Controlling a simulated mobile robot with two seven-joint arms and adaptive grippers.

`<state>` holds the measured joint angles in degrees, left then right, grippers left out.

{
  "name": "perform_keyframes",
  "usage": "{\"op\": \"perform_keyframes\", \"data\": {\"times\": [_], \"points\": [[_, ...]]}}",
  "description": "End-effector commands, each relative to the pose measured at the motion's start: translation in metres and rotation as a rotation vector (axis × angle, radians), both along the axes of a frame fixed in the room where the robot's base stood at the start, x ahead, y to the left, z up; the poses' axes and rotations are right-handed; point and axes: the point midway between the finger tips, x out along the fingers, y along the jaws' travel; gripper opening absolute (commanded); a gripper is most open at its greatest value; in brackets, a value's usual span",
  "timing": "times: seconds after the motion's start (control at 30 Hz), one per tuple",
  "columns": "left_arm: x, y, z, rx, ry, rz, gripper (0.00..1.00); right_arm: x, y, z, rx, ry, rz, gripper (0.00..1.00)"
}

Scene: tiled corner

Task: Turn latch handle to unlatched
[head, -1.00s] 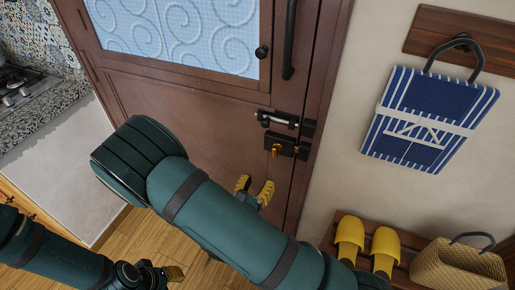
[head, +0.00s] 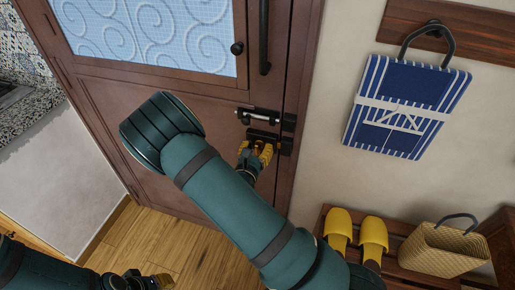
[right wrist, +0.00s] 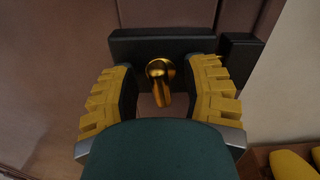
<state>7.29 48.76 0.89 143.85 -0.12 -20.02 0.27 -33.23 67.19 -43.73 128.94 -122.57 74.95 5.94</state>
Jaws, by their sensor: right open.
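The latch is a black plate (right wrist: 130,50) on the brown door, with a brass handle (right wrist: 160,70) whose lever points down in the right wrist view. My right gripper (right wrist: 162,78) is open, with one yellow finger on each side of the brass handle and gaps to both. In the head view the right gripper (head: 255,152) is at the latch plate (head: 264,135) and mostly covers the handle. My left gripper (head: 158,282) is low at the bottom edge, away from the door; its jaws are too small and cut off to judge.
A sliding bolt (head: 262,115) sits just above the latch. A long door handle (head: 265,40) and a round knob (head: 237,48) are higher up. A blue striped bag (head: 405,105) hangs right; yellow slippers (head: 373,237) and a basket (head: 443,249) are below it.

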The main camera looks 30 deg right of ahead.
Motion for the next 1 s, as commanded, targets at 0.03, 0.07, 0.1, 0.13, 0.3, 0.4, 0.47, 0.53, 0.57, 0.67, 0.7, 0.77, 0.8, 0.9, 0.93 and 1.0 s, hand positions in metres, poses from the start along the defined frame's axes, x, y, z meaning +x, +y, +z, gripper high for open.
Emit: {"op": "perform_keyframes", "data": {"times": [0.03, 0.07, 0.1, 0.13, 0.3, 0.4, 0.47, 0.53, 0.57, 0.67, 0.7, 0.77, 0.8, 0.9, 0.93, 1.0], "points": [[0.000, 0.000, 0.000, 0.000, 0.000, 0.000, 0.34, 0.000, -0.001, 0.000, 0.000, 0.000, 0.000, 0.46], [0.000, 0.000, 0.000, 0.000, 0.000, 0.000, 0.34, 0.001, -0.001, 0.000, 0.000, 0.000, 0.000, 0.46], [0.000, 0.000, 0.000, 0.000, 0.000, 0.000, 0.34, 0.001, -0.001, 0.000, 0.000, 0.000, 0.000, 0.46], [0.000, 0.000, 0.000, 0.000, 0.000, 0.000, 0.34, 0.001, -0.001, 0.000, 0.000, 0.000, 0.000, 0.46], [0.000, 0.000, 0.000, 0.000, 0.000, 0.000, 0.34, 0.000, -0.001, 0.000, 0.000, 0.000, -0.001, 0.31], [0.000, 0.000, 0.000, 0.000, 0.000, 0.000, 0.34, 0.000, -0.001, 0.000, 0.000, 0.000, -0.001, 0.00], [0.000, 0.000, 0.000, 0.000, 0.000, 0.000, 0.34, 0.000, -0.001, 0.000, 0.000, 0.000, -0.001, 0.00], [0.000, 0.000, 0.000, 0.000, 0.000, 0.000, 0.34, 0.000, -0.001, 0.000, 0.000, 0.000, -0.001, 0.00], [0.000, 0.000, 0.000, 0.000, 0.000, 0.000, 0.34, 0.000, -0.001, 0.000, 0.000, 0.000, -0.001, 0.00], [0.000, 0.000, 0.000, 0.000, 0.000, 0.000, 0.34, 0.000, -0.001, 0.000, 0.000, 0.000, -0.001, 0.00], [0.000, 0.000, 0.000, 0.000, 0.000, 0.000, 0.34, 0.000, -0.001, 0.000, -0.001, 0.001, -0.001, 0.00], [0.000, 0.000, 0.001, 0.000, 0.000, 0.000, 0.34, 0.000, -0.001, 0.001, -0.005, 0.004, -0.001, 0.00], [0.000, 0.000, 0.002, 0.000, 0.001, 0.000, 0.34, 0.001, -0.001, 0.001, -0.008, 0.008, -0.001, 0.00], [-0.001, 0.000, 0.007, 0.000, 0.002, -0.001, 0.34, 0.001, -0.001, 0.002, -0.025, 0.027, -0.001, 0.00], [-0.001, 0.000, 0.009, 0.000, 0.003, 0.000, 0.34, 0.001, -0.001, 0.002, -0.031, 0.035, -0.001, 0.00], [-0.002, 0.000, 0.014, -0.001, 0.005, -0.001, 0.34, 0.001, -0.001, 0.003, -0.053, 0.060, -0.001, 0.00]]}}
